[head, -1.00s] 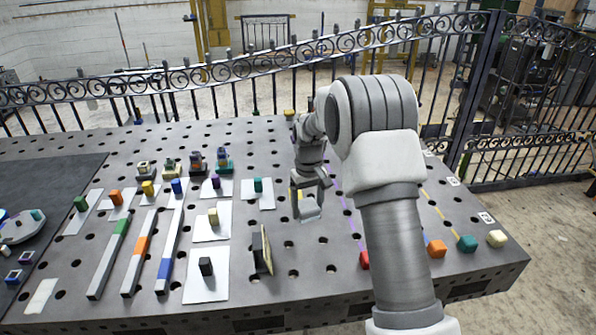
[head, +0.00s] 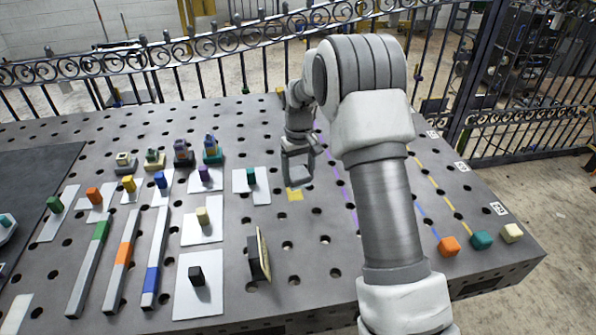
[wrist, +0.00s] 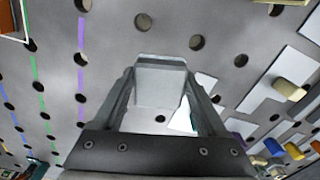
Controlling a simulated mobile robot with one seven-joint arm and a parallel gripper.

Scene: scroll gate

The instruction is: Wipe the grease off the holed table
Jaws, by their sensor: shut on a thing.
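The holed table (head: 310,270) is a grey plate with rows of round dark holes. My gripper (head: 299,180) is over its middle, shut on a pale grey block (wrist: 158,85) that spans the gap between the fingers in the wrist view. In the head view the block is low between the fingertips, close to the tabletop; I cannot tell whether it touches. A flat yellow patch (head: 295,195) lies on the table just in front of the gripper. I cannot tell whether this patch is grease.
Left are white cards with small blocks, long bars (head: 122,255) and several small stacked pieces (head: 183,153). A dark upright panel (head: 260,256) stands in front of the gripper. Coloured cubes (head: 482,240) line the right front. A scroll fence (head: 240,45) runs behind.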

